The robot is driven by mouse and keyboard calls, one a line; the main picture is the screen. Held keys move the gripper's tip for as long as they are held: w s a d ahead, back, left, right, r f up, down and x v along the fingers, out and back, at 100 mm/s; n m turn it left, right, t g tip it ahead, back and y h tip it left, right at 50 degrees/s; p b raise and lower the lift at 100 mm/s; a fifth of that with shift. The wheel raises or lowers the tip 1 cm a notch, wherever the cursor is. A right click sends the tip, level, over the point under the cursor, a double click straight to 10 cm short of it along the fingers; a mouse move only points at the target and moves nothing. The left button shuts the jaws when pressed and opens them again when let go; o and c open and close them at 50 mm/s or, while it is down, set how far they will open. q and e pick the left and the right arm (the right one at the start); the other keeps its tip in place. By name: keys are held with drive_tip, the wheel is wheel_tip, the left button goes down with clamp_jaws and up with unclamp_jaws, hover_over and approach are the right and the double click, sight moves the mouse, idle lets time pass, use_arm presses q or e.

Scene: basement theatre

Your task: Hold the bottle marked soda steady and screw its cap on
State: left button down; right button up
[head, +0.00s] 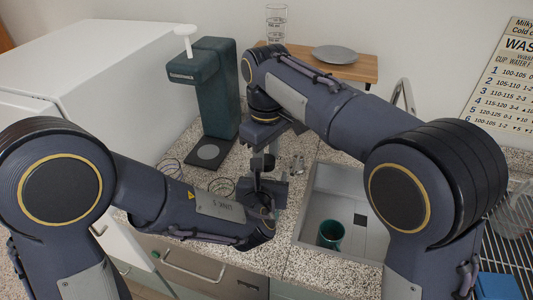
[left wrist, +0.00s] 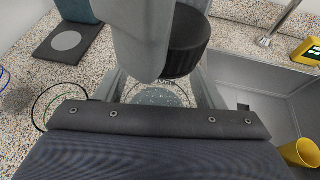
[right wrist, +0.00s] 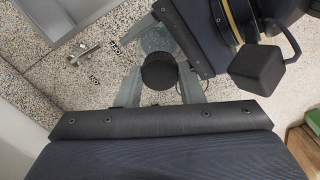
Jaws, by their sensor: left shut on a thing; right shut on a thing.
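The bottle is a clear, pale, round body in the left wrist view (left wrist: 160,97), with my left gripper (head: 262,192) shut around it. In the right wrist view its translucent body (right wrist: 156,40) shows behind the cap; no soda marking is visible. The cap is a black ribbed cylinder in the left wrist view (left wrist: 188,42), and its round top shows in the right wrist view (right wrist: 158,72). My right gripper (head: 264,158) is shut on the cap from above, over the left gripper. A right finger hides part of the bottle's top, so I cannot tell whether cap and bottle touch.
A dark green machine (head: 218,95) stands on the speckled counter behind my left arm. Thin loops of wire (head: 221,186) lie near it. A wooden board (head: 355,68) holds a grey plate (head: 335,54).

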drive_tip(key=o, duration=1.1)
drive_tip(key=shift+o, duration=0.2)
drive_tip(key=shift+r, duration=0.1)
wheel_tip(320, 180, up, 12)
use_arm(q)
drive_tip(key=shift+c, duration=1.3)
unclamp_jaws()
